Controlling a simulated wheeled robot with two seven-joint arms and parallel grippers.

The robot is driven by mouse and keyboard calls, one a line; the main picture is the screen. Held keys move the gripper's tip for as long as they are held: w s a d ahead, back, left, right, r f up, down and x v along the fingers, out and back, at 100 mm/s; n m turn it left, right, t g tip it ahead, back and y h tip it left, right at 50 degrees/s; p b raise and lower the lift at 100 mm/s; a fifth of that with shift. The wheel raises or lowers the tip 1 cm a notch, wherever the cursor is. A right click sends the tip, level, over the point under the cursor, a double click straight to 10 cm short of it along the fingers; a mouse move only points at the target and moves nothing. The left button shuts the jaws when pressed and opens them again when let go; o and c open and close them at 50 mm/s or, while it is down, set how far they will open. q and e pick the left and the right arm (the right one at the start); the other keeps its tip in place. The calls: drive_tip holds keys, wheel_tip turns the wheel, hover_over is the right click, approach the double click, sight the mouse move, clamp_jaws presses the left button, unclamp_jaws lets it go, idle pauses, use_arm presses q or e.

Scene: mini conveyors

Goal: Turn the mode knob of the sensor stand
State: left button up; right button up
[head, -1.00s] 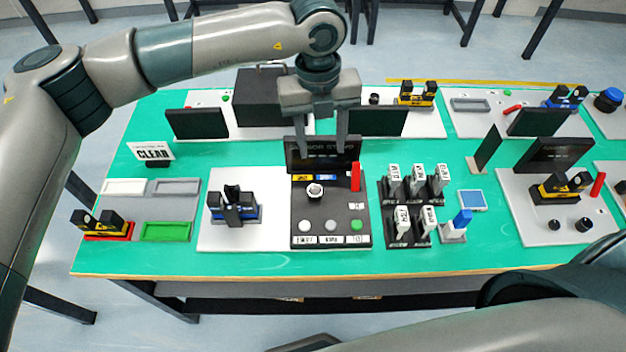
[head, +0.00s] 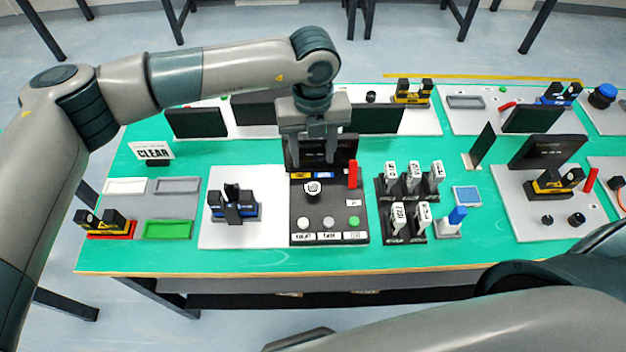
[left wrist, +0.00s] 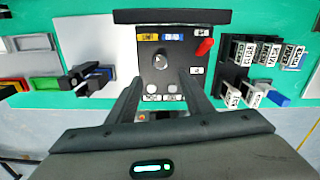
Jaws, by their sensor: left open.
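The sensor stand is a dark panel (head: 332,206) with an upright black display (head: 345,150) at its back. Its mode knob (head: 312,190) is round, with a white top and a dark mark, at the panel's upper left. It also shows in the left wrist view (left wrist: 160,57). A red lever (head: 353,174) stands on the panel's right. A row of round buttons (head: 329,222) runs along its front. My left gripper (head: 313,164) is open and empty, pointing down just behind and above the knob, apart from it. Its fingers partly hide the display. My right gripper is out of view.
Left of the stand is a white plate (head: 232,237) with a blue-black fixture (head: 233,205). On the right is a rack of labelled tags (head: 405,194), with a blue-topped piece (head: 456,216) beyond it. The CLEAR sign (head: 153,152) stands at the back left. Green tabletop (head: 270,259) is free in front.

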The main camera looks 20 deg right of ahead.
sight(313, 188)
use_arm(q)
wheel_tip(313, 188, down, 11)
drive_tip(key=p, duration=0.3)
drive_tip(key=shift+p, duration=0.4)
drive_tip(key=shift+f, duration=0.65)
drive_tip(key=c, duration=1.1)
